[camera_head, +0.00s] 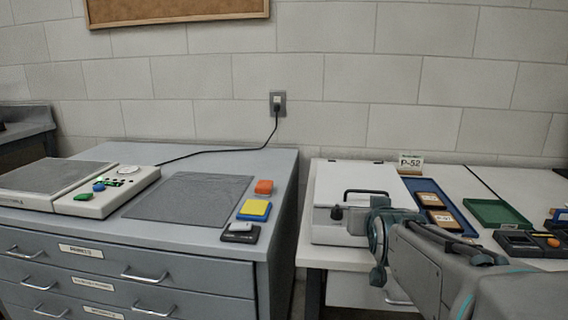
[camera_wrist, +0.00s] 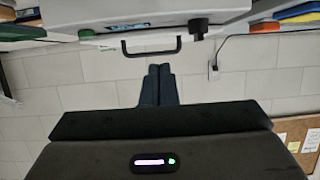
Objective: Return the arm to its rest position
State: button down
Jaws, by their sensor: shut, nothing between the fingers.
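My gripper (camera_wrist: 158,84) shows in the wrist view with its two dark fingers pressed together and nothing between them. In the head view my arm comes in from the lower right, and its wrist end is in front of the white case at the edge of the right table. The fingers are hard to make out there. The white case (camera_head: 334,190) has a black handle and a dark knob on its front. The case also shows upside down at the top of the wrist view (camera_wrist: 225,8), with its handle (camera_wrist: 151,47) just beyond the fingertips.
A blue tray (camera_head: 461,222) with labelled blocks, a green tray (camera_head: 497,213) and a P-52 card (camera_head: 411,163) are on the right table. The grey drawer cabinet (camera_head: 180,273) at left carries a control panel (camera_head: 112,195), grey mat (camera_head: 188,197) and coloured blocks. A gap separates cabinet and table.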

jog(key=s+a+r+g+p, duration=0.1)
jog(key=s+r+g+p, duration=0.2)
jog(key=s+p, duration=0.4)
jog(key=s+a+r+n+g+y+p, duration=0.1)
jog(key=s+r+g+p, duration=0.3)
jog(key=s+p, duration=0.3)
jog(key=s+a+r+g+y+p, duration=0.1)
jog(key=s+r+p, duration=0.4)
jog(key=p, duration=0.7)
jog(key=s+a+g, duration=0.1)
jog(key=s+g, duration=0.1)
jog(key=shift+s+r+g+p, duration=0.3)
jog(key=shift+s+g, duration=0.05)
jog(key=shift+g, duration=0.05)
jog(key=c, duration=2.1)
grip_release()
jog(key=shift+c, duration=0.2)
